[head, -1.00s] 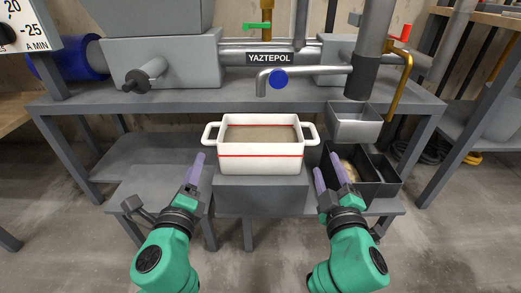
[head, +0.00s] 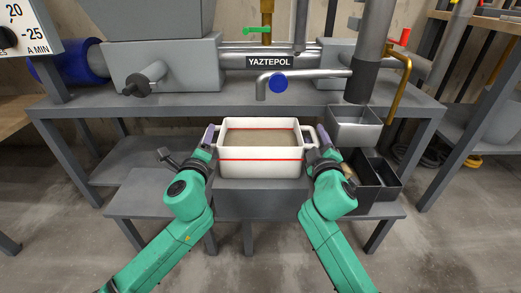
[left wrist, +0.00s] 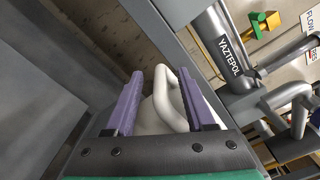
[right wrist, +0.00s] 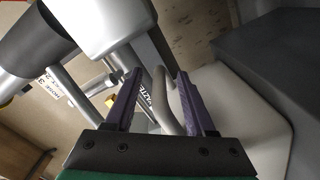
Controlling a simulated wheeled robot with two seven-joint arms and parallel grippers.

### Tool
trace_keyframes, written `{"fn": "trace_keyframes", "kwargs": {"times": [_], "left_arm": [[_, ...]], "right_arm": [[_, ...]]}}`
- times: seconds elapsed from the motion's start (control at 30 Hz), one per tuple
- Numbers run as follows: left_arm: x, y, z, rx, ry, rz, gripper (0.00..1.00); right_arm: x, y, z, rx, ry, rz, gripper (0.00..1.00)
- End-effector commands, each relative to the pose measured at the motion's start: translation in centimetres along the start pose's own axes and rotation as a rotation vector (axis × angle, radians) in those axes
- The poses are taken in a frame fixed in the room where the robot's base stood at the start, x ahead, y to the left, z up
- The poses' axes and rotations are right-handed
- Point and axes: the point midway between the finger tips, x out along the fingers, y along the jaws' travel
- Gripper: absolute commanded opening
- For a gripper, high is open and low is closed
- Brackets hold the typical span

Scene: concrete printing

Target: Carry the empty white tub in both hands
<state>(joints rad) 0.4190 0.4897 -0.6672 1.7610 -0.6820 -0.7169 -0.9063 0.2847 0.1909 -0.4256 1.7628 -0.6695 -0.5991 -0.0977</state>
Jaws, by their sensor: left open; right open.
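The white tub (head: 262,164) with red lines stands upright on a grey block under the bench pipe. A flat grey-brown surface shows inside it; I cannot tell whether this is its floor or a fill. My left gripper (head: 209,136) is open at the tub's left handle, and the handle (left wrist: 168,100) shows between its purple fingers in the left wrist view. My right gripper (head: 318,140) is open at the right handle, and that handle (right wrist: 163,100) shows between its fingers in the right wrist view. Neither gripper is closed on its handle.
A small metal box (head: 354,128) sits close to the right, above dark bins (head: 386,176). The grey bench (head: 150,106) runs behind the tub. The lower shelf at left (head: 140,200) is mostly clear.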

Motion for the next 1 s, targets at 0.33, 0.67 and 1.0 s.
{"fn": "trace_keyframes", "kwargs": {"times": [0.33,0.67,1.0], "left_arm": [[0.3,0.01,-0.03,0.0,0.001,0.0,0.39],[0.3,0.28,-0.09,0.002,0.001,0.006,0.0],[0.31,0.6,-0.17,0.004,0.002,0.013,0.0]], "right_arm": [[0.31,0.01,-0.02,0.001,0.001,0.0,0.4],[0.29,0.21,-0.06,0.001,0.002,0.004,0.0],[0.29,0.43,-0.09,0.002,0.003,0.009,0.0]]}}
